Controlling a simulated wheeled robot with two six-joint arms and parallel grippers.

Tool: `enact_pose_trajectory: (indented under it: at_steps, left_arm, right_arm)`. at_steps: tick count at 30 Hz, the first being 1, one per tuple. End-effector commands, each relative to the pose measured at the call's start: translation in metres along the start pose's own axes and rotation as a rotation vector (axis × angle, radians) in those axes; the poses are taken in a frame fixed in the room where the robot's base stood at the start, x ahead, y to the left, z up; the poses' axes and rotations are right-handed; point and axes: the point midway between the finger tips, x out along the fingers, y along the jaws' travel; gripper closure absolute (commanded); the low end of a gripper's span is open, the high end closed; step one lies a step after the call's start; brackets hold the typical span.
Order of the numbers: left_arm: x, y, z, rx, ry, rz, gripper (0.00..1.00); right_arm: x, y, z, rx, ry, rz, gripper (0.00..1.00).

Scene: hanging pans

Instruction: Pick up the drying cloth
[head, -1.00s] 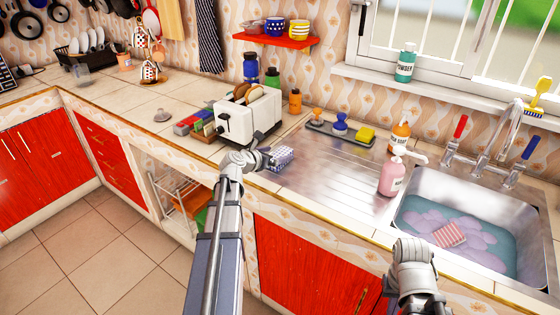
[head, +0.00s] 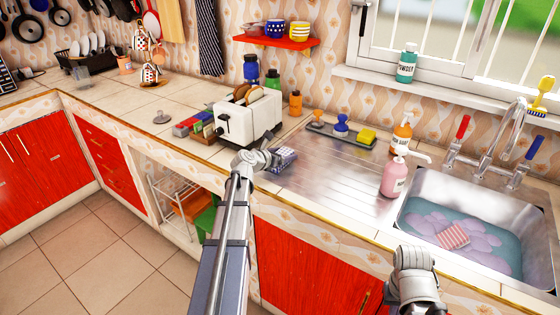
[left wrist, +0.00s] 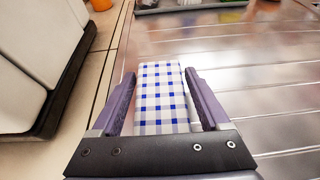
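A blue-and-white checked cloth (head: 287,154), which I take to be the drying cloth, lies folded at the left end of the steel draining board, right of the toaster. My left gripper (head: 277,158) is at this cloth and partly hides it in the head view. In the left wrist view, the cloth (left wrist: 160,98) lies between the two spread fingers of the left gripper (left wrist: 161,82). A finger stands along each side of it; I cannot tell whether they touch it. My right arm shows at the lower right, but its gripper fingers are not visible.
A white toaster (head: 248,122) stands just left of the cloth. A pink soap bottle (head: 395,176) stands by the sink (head: 412,190), which holds water and a red-striped cloth (head: 453,236). A grey tray (head: 352,137) with a sponge lies behind. The middle of the draining board is clear.

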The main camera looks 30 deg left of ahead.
Motion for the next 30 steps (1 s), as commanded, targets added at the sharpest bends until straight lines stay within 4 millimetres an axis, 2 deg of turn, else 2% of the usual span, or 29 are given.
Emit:
enact_pose_trajectory:
  at_steps: [2, 16, 25, 30]
  left_arm:
    - [0.000, 0.000, 0.000, 0.000, 0.000, 0.000, 0.31]
    - [0.000, 0.000, 0.000, 0.000, 0.000, 0.000, 0.84]
    - [-0.001, 0.000, 0.002, 0.000, 0.000, 0.000, 0.85]
    - [-0.004, 0.000, 0.011, 0.000, 0.000, 0.000, 0.85]
  right_arm:
    - [0.000, 0.000, 0.000, 0.000, 0.000, 0.000, 1.00]
    - [0.000, 0.000, 0.000, 0.000, 0.000, 0.000, 1.00]
    - [-0.002, 0.000, 0.000, 0.000, 0.000, 0.000, 1.00]
    - [-0.011, 0.001, 0.001, 0.000, 0.000, 0.000, 1.00]
